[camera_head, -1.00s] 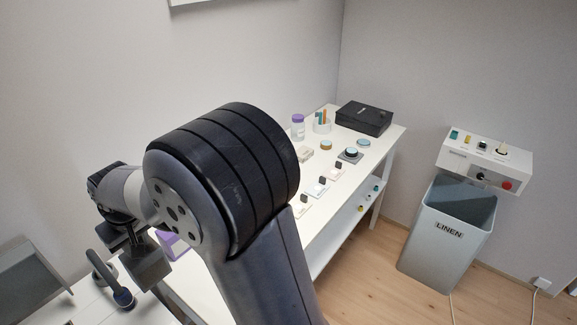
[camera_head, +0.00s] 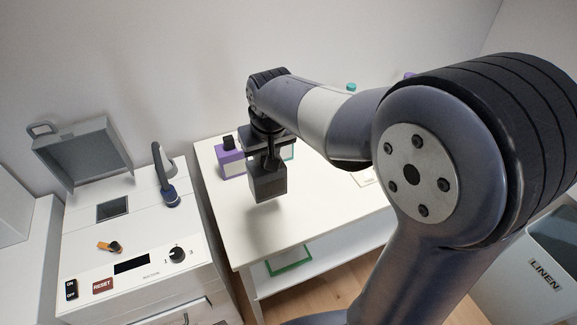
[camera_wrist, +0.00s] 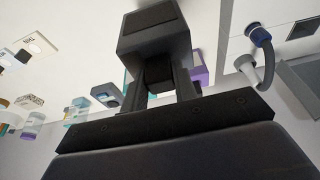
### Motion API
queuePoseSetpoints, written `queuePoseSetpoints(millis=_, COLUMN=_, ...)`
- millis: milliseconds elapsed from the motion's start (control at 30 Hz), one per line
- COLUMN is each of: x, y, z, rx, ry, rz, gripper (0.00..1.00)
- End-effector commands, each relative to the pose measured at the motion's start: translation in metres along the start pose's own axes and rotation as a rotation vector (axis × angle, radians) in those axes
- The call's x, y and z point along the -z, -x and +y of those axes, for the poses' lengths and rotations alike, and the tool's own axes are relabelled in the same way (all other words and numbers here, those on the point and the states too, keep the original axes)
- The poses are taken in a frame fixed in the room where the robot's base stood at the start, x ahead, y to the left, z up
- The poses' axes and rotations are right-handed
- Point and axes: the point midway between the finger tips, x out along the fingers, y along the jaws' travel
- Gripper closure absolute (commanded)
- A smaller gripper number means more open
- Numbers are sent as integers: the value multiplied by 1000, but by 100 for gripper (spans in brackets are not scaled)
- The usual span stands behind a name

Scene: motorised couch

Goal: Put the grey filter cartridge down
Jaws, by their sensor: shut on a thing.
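The grey filter cartridge (camera_head: 268,186) is a dark grey box, upright beneath my gripper (camera_head: 269,158) in the head view. My gripper is shut on its top. The cartridge appears a little above the white table (camera_head: 330,215), with a soft shadow below it. In the wrist view the cartridge (camera_wrist: 153,42) sits between the fingers of my gripper (camera_wrist: 158,78). The fingers hide part of its top.
A purple box (camera_head: 231,165) stands behind and left of the cartridge. A white suction machine (camera_head: 135,245) with a raised grey lid (camera_head: 85,155) and a hose (camera_head: 165,180) stands left. The table's front is clear. A linen bin (camera_head: 540,275) is at right.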

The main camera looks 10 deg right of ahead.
Motion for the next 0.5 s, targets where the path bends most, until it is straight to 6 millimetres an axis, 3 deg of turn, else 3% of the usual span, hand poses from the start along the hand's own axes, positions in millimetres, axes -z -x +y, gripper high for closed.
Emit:
queuePoseSetpoints(millis=133, x=-9, y=-28, z=0, rx=0, ry=0, rz=-3, gripper=95)
queuePoseSetpoints(millis=500, x=-22, y=-71, z=0, rx=-1, ry=0, rz=-3, gripper=95)
